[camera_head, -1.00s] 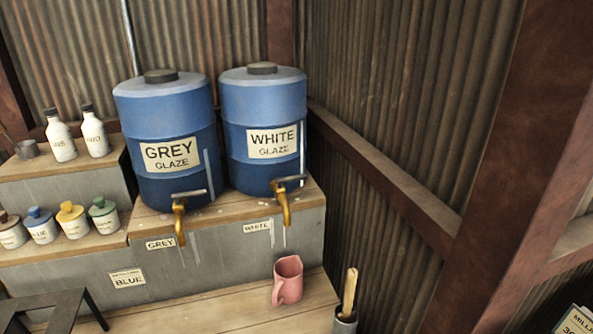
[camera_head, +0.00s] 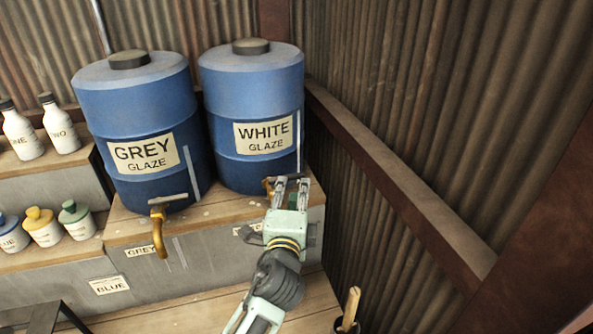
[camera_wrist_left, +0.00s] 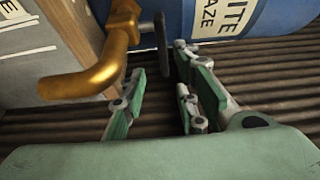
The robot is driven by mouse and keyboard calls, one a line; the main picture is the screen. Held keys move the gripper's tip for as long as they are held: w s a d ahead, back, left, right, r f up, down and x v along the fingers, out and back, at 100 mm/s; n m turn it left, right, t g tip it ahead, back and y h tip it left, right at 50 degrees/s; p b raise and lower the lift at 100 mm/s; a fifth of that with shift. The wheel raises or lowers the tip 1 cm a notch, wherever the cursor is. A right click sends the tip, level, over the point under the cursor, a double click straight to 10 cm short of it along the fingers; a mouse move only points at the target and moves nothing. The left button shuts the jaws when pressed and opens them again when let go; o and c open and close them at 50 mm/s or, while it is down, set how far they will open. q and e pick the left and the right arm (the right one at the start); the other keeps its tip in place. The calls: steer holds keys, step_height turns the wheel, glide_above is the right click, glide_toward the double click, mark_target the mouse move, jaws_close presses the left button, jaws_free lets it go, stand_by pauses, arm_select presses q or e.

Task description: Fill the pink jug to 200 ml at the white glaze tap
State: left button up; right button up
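The white glaze barrel (camera_head: 255,165) is blue and labelled WHITE GLAZE. Its brass tap (camera_head: 268,186) is mostly covered by my left gripper (camera_head: 291,181) in the head view. In the left wrist view the brass spout (camera_wrist_left: 90,75) curves to the left, and a dark tap handle (camera_wrist_left: 162,45) stands beside it. My left gripper (camera_wrist_left: 160,65) is open there, its fingers apart and the handle's end near the gap between their tips. I cannot tell whether they touch it. The pink jug is not visible now; my left arm covers where it stood. My right gripper is not in view.
The grey glaze barrel (camera_head: 140,130) and its brass tap (camera_head: 158,225) stand to the left. Bottles and small jars line the left shelves. A cup with a wooden stick (camera_head: 350,308) is right of my arm. A corrugated wall and wooden rail (camera_head: 400,195) bound the right side.

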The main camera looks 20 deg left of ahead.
mark_target(295, 179)
arm_select(q)
steer(key=shift+w+r, duration=0.35)
steer(key=shift+w+a+r+p, duration=0.1)
steer(key=shift+w+r+p, duration=0.15)
steer(key=shift+p, duration=0.1)
steer(key=x, duration=0.2)
steer(key=shift+w+f, duration=0.1)
steer(key=shift+w, duration=0.15)
steer(key=shift+f+p+x, duration=0.25)
steer(key=shift+p+x, duration=0.1)
steer(key=shift+x, duration=0.75)
steer(key=shift+w, duration=0.15)
steer(key=c, duration=0.6)
jaws_close()
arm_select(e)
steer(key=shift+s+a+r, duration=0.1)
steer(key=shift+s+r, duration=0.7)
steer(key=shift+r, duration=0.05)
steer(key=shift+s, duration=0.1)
